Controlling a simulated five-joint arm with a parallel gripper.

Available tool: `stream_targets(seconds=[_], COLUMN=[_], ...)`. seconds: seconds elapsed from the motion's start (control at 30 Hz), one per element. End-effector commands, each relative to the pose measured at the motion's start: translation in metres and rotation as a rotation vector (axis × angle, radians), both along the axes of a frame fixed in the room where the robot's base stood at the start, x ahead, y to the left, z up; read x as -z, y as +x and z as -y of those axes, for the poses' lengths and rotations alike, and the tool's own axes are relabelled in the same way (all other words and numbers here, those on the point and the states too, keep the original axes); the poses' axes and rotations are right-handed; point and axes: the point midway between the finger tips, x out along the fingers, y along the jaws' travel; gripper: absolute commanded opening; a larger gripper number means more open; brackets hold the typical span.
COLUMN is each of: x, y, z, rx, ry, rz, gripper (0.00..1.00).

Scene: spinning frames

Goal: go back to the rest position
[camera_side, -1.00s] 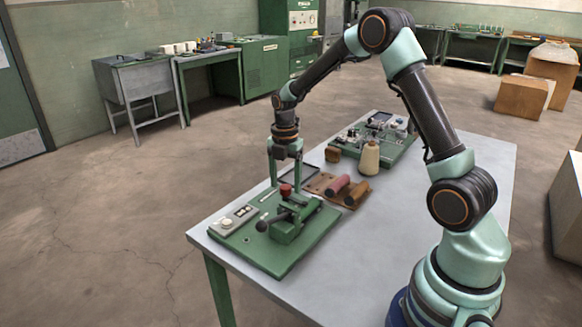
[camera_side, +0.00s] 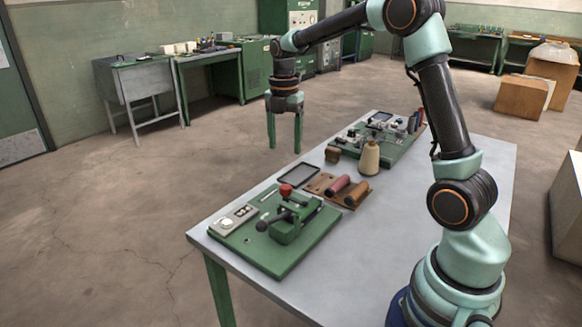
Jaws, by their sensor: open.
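My gripper (camera_side: 284,148) hangs with its two green fingers pointing down and apart, with nothing between them. It is in the air, seen above the far left side of the grey table (camera_side: 420,192). Below it in the picture is a green machine base (camera_side: 272,238) with a red knob (camera_side: 286,190), a black-knobbed lever and a white control box (camera_side: 232,219). The gripper is clear of all of these.
A dark tray (camera_side: 298,175), a brown rack with red and brown rolls (camera_side: 339,184), a cream spool (camera_side: 369,158) and a small brown block (camera_side: 332,154) stand mid-table. A second green board (camera_side: 385,143) with small parts lies behind. The front right of the table is clear.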

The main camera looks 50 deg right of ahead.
Motion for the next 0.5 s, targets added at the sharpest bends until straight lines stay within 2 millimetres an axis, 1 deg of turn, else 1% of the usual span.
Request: stream_targets(seconds=[0.17,0.27,0.37,0.5], x=[-0.004,-0.015,-0.032,-0.052], y=[-0.002,-0.009,-0.022,-0.046], z=[-0.003,-0.012,-0.028,-0.052], rx=[0.028,0.124,0.289,0.572], ry=[-0.002,-0.007,-0.007,0.018], rz=[0.009,0.038,0.088,0.169], gripper=[0.70,0.70,0.70,0.70])
